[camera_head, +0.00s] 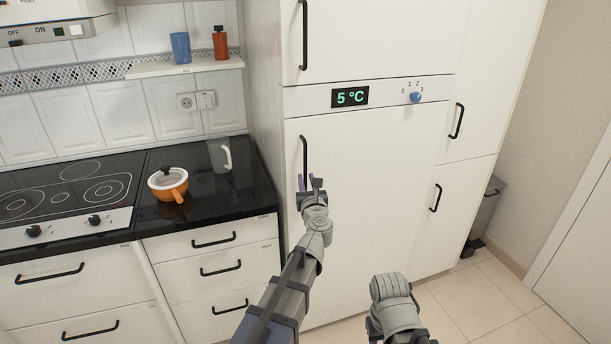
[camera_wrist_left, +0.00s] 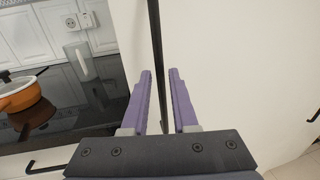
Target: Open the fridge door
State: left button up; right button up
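The fridge is a tall white cabinet unit with a "5 °C" display panel (camera_head: 349,97). Its lower door (camera_head: 375,200) is shut and has a vertical black handle (camera_head: 304,150) along its left edge. The upper door (camera_head: 390,40) is also shut. My left gripper (camera_head: 311,182) is at the lower part of that handle. In the left wrist view, the handle (camera_wrist_left: 157,45) runs between the two purple fingers of my left gripper (camera_wrist_left: 160,75), which are open with a small gap on each side. My right arm shows at the bottom; its fingers are not visible.
Left of the fridge, a black counter (camera_head: 235,185) bears an orange pot (camera_head: 168,184) and a hob (camera_head: 75,195). Drawers with black handles (camera_head: 220,268) are below. A grey bin (camera_head: 487,212) stands right of the cabinets. Tiled floor (camera_head: 480,300) is free at the lower right.

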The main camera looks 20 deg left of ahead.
aim_at(305, 175)
pick_arm(q)
jog(key=x, duration=0.3)
jog(key=shift+w, duration=0.15)
grip_shut()
dwell(1.3)
